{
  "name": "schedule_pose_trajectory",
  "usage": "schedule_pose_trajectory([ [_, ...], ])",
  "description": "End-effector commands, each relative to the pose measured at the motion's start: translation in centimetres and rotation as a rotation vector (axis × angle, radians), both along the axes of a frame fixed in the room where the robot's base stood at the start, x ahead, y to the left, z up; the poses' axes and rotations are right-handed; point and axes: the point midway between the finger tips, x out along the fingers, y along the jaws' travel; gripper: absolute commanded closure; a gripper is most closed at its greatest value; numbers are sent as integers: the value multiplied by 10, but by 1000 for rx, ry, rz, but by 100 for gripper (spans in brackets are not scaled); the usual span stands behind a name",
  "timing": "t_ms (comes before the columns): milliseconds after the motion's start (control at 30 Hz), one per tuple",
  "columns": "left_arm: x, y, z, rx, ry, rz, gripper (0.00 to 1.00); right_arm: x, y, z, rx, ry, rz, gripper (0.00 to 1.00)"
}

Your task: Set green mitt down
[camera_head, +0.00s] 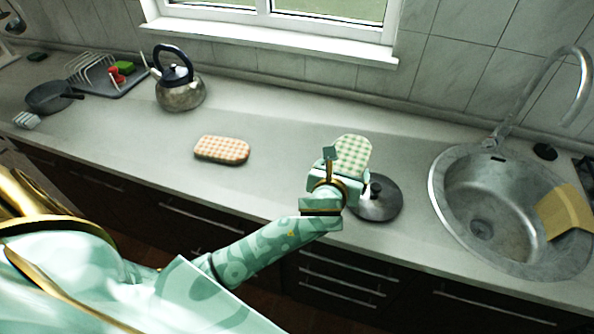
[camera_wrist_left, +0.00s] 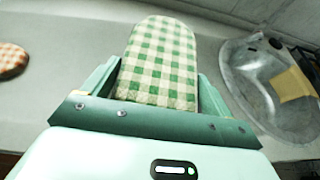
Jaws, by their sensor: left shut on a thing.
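The green mitt (camera_head: 353,152), a green and white checked pad with a rounded end, is held by my left gripper (camera_head: 338,166). In the left wrist view the green mitt (camera_wrist_left: 162,62) sits between the two fingers of the left gripper (camera_wrist_left: 157,85), its rounded end pointing away. My right gripper is not in view.
A grey lid (camera_head: 378,200) lies by the left gripper. An orange checked mitt (camera_head: 222,150) lies to the left. A kettle (camera_head: 180,92), dish rack (camera_head: 104,78) and pan (camera_head: 50,97) stand further left. The sink (camera_head: 480,190) with a yellow cloth (camera_head: 566,211) is right. Counter between kettle and lid is mostly clear.

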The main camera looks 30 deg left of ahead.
Motion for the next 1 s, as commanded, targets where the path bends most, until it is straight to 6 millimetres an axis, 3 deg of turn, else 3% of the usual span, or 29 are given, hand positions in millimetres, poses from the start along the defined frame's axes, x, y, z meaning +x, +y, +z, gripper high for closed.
schedule_pose_trajectory([
  [233,-6,32,-26,6,-6,93,37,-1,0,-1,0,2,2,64],
  [500,9,107,-62,4,-8,91,37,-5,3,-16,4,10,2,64],
  [600,13,123,-87,3,-5,89,37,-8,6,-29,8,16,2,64],
  [867,18,144,-109,0,-9,88,37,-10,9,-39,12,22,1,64],
  [1000,19,149,-133,-2,-7,87,37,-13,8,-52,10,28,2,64],
])
